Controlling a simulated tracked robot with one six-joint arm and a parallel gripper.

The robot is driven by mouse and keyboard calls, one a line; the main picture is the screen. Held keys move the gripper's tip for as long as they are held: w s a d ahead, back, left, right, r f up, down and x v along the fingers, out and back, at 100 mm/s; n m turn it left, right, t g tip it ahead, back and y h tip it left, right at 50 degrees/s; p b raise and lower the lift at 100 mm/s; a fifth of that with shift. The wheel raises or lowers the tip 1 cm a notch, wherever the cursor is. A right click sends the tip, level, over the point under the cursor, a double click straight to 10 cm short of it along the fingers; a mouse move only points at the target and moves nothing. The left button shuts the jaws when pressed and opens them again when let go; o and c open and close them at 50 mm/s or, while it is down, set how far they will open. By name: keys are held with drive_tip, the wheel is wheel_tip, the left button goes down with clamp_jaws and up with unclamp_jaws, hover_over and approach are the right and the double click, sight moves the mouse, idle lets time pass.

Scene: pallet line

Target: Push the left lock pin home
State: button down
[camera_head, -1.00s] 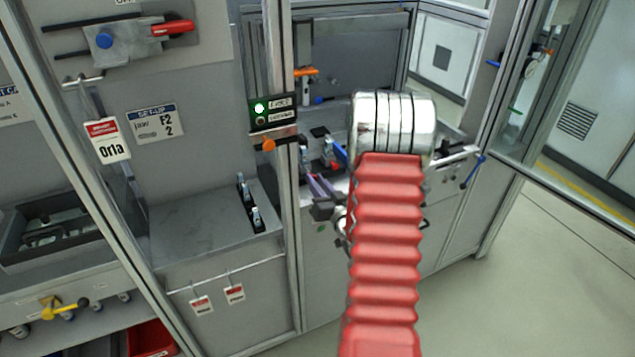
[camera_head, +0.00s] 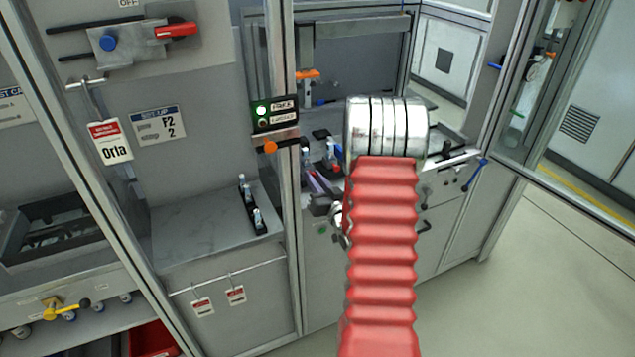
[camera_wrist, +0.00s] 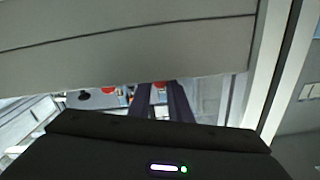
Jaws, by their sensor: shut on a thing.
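My gripper (camera_head: 318,182) reaches into the bay behind the post, partly hidden by my red arm. Its two dark fingers (camera_wrist: 160,103) show in the wrist view, close together below a grey panel edge. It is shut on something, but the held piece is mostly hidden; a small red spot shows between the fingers. I cannot make out the left lock pin for certain in either view, nor how deep it sits. A blue-handled lever (camera_head: 474,174) stands at the right end of the bay front.
A grey ledge (camera_head: 190,232) holds a black rack of small parts (camera_head: 252,208). A grey panel (camera_wrist: 120,45) crosses above the fingers. Floor at right is clear.

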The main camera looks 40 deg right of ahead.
drive_tip(key=shift+w+r, duration=0.1)
drive_tip(key=shift+w, duration=0.05)
drive_tip(key=c, duration=1.6)
unclamp_jaws()
drive_tip(key=v, duration=1.3)
drive_tip(key=shift+s, duration=0.4)
